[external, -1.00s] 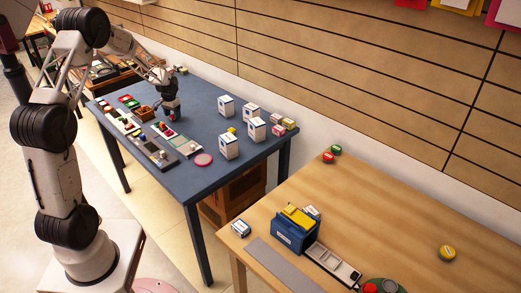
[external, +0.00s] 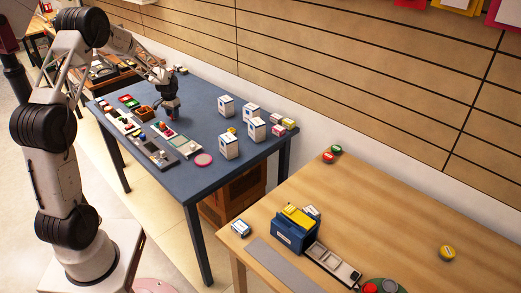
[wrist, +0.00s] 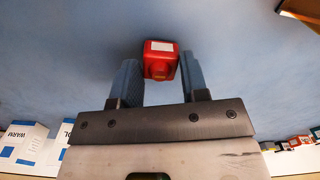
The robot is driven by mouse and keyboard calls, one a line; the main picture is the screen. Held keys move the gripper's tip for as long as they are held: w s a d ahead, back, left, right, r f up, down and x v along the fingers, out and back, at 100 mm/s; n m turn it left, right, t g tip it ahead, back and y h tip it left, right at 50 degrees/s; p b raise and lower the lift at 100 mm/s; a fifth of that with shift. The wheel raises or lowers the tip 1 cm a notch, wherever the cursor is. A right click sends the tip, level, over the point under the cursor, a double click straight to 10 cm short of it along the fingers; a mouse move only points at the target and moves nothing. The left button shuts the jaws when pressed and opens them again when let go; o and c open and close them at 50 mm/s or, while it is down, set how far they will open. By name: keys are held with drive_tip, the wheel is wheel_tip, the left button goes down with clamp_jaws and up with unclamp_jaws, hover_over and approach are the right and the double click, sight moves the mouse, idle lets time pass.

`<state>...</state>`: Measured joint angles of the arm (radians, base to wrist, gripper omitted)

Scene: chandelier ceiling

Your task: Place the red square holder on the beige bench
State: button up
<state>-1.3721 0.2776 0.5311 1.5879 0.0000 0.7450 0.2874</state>
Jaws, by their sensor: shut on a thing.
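The red square holder (wrist: 160,60) is between the fingertips of my gripper (wrist: 157,78) in the wrist view. It is a small red block with a pale label on its face. My gripper is shut on it. In the external view my gripper (external: 172,116) points down over the blue table (external: 205,105), and the holder cannot be made out clearly there. The gap between holder and tabletop is hard to judge. The beige bench (external: 390,205) is the light wooden table at the front right, well away from my gripper.
White boxes (external: 228,146) stand on the blue table right of my gripper. Trays (external: 150,143) with small parts lie along its front edge. On the bench are a blue bin (external: 294,237), a tray (external: 333,263) and a yellow tin (external: 447,252). The bench's middle is clear.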

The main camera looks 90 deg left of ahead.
wheel_tip(320, 180, up, 10)
drive_tip(key=shift+f, duration=0.15)
idle(0.4)
idle(0.8)
